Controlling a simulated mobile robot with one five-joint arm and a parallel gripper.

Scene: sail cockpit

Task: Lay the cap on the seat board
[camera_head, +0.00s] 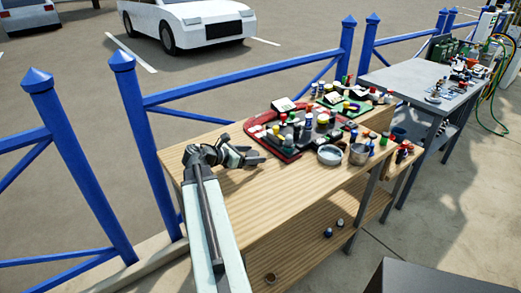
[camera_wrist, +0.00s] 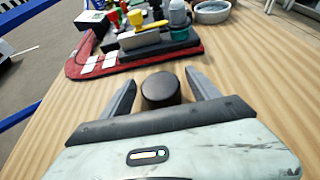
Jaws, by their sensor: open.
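My gripper (camera_wrist: 159,79) is open, with one grey finger on each side of a dark brown, round-topped piece, which may be the cap (camera_wrist: 161,91). A small gap shows on both sides of the piece, and its lower part is hidden by my gripper's body. In the head view my gripper (camera_head: 253,157) is low over the left part of a pale wooden top, possibly the seat board (camera_head: 270,202). I cannot make out the cap clearly in that view.
A red-edged tray (camera_head: 268,146) crowded with small items lies just beyond my gripper. A round grey dish (camera_head: 329,155) and a metal pot (camera_head: 359,154) stand to its right. A blue railing (camera_head: 240,88) runs behind. The front left wood is bare.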

